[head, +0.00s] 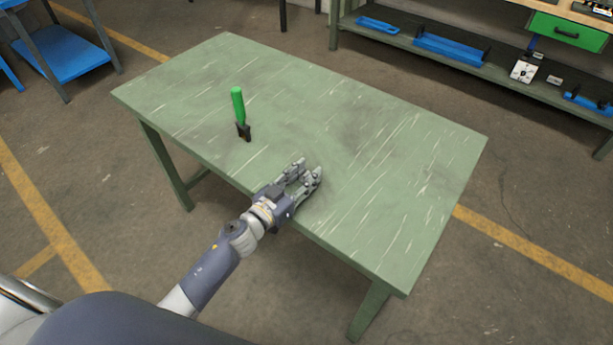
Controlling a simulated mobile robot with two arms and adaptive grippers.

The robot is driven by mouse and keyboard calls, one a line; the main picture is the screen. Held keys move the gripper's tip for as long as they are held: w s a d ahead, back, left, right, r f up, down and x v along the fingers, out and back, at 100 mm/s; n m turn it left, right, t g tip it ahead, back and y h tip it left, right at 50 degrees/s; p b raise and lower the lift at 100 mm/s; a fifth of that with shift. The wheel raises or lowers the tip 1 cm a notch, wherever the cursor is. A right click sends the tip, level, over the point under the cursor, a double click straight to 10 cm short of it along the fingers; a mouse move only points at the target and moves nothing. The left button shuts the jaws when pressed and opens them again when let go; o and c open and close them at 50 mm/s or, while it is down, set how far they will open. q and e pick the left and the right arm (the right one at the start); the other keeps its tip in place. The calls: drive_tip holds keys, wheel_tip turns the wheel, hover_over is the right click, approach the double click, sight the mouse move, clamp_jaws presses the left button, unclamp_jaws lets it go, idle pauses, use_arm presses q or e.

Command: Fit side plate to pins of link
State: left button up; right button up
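My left gripper (309,171) is over the near edge of the green table, with its two fingers spread apart and pointing away from me. Nothing shows between the fingers. I cannot make out a side plate or a link with pins in the head view; they may be hidden or too small to tell. My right gripper is not in view.
The table's right side is clear. A workbench with a green drawer (567,31) and blue trays stands behind.

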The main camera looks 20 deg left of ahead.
use_arm(q)
drive_tip(key=shift+w+d, duration=0.15)
drive_tip(key=shift+w, duration=0.2)
clamp_jaws()
